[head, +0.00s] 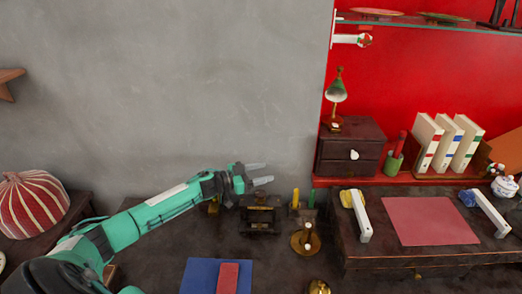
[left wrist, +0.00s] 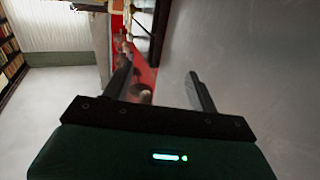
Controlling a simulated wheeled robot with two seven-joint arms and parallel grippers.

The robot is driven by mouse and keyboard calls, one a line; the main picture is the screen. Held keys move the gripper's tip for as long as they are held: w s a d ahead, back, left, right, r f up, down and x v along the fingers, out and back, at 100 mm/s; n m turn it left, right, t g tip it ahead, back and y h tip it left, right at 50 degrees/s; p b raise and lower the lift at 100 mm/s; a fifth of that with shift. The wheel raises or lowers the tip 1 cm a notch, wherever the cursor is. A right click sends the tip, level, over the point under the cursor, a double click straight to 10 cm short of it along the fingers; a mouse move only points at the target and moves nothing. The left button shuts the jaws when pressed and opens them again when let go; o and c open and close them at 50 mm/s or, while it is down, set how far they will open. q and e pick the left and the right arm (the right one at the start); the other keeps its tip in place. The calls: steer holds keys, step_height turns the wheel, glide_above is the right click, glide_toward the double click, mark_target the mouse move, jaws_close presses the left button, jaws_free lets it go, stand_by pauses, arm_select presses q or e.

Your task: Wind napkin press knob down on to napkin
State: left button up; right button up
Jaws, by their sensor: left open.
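My left gripper (head: 260,173) reaches in from the left in the head view, its fingers pointing right. It is open and nothing shows between its fingers. In the left wrist view its two dark fingers (left wrist: 161,84) stand wide apart. A small dark object with brass-coloured parts (head: 260,214) stands on the dark table just below the gripper; it may be the napkin press, but I cannot tell its knob or any napkin. The gripper appears apart from it. My right gripper is in neither view.
A round brass piece with a pale upright part (head: 305,242) stands right of the dark object. A grey wall rises behind.

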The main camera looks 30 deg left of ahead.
arm_select(q)
step_height(320, 180, up, 10)
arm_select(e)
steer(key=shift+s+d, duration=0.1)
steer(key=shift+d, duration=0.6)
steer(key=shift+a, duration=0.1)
arm_select(q)
steer(key=d+f+n+t+y+b, duration=0.35)
steer(key=d+f+y, duration=0.25)
steer(key=d+f, duration=0.5)
steer(key=n+g+y+b, duration=0.3)
steer(key=n+y, duration=0.7)
steer(key=y, duration=0.4)
glide_toward(260, 197)
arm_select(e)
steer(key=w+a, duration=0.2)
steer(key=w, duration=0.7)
arm_select(q)
steer(key=p+x, duration=0.3)
steer(key=x, duration=0.9)
steer(key=shift+r, duration=0.1)
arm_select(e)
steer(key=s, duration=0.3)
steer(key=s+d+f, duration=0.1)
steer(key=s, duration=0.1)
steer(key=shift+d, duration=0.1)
